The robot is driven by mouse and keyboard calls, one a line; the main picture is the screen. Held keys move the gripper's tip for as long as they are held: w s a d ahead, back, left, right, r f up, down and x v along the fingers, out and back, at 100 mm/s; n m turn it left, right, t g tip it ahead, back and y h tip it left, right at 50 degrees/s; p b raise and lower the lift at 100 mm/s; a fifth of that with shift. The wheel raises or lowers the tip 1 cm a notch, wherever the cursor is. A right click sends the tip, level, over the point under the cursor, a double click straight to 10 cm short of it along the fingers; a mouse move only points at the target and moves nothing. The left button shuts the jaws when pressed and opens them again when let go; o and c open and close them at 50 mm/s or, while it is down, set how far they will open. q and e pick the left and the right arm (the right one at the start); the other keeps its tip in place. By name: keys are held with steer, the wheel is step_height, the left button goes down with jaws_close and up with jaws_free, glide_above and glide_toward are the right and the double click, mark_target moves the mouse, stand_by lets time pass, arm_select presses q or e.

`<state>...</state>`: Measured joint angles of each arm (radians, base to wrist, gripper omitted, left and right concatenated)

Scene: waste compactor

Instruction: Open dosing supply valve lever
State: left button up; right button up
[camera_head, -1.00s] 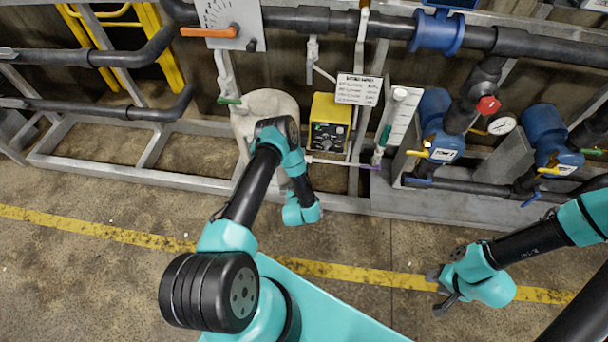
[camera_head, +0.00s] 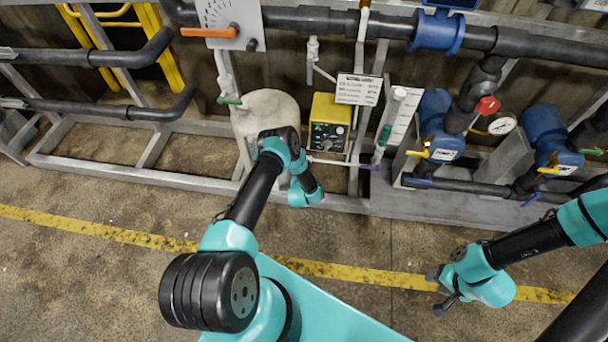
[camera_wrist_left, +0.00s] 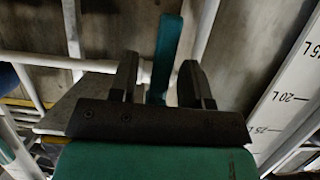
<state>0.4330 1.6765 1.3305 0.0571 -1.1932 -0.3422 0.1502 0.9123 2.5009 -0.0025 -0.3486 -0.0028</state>
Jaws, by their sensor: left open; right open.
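The green lever (camera_head: 385,135) stands upright beside the white graduated column in the head view. In the left wrist view the green lever (camera_wrist_left: 166,45) rises between the two dark fingers of my left gripper (camera_wrist_left: 159,62). The fingers are open, with a gap on each side of the lever. I cannot tell how deep the lever sits between them. In the head view the left gripper is hidden behind its own wrist. My right gripper (camera_head: 445,291) is open and empty above the floor at the lower right.
The graduated column (camera_head: 403,115) is close to the lever; its scale (camera_wrist_left: 285,100) shows at right in the wrist view. A yellow dosing unit (camera_head: 329,122) and pale tank (camera_head: 270,112) are to the left. The floor in front is clear.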

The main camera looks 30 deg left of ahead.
arm_select(q)
steer(key=shift+c, duration=0.2)
jaws_close()
steer(key=shift+s, duration=0.1)
stand_by(0.4)
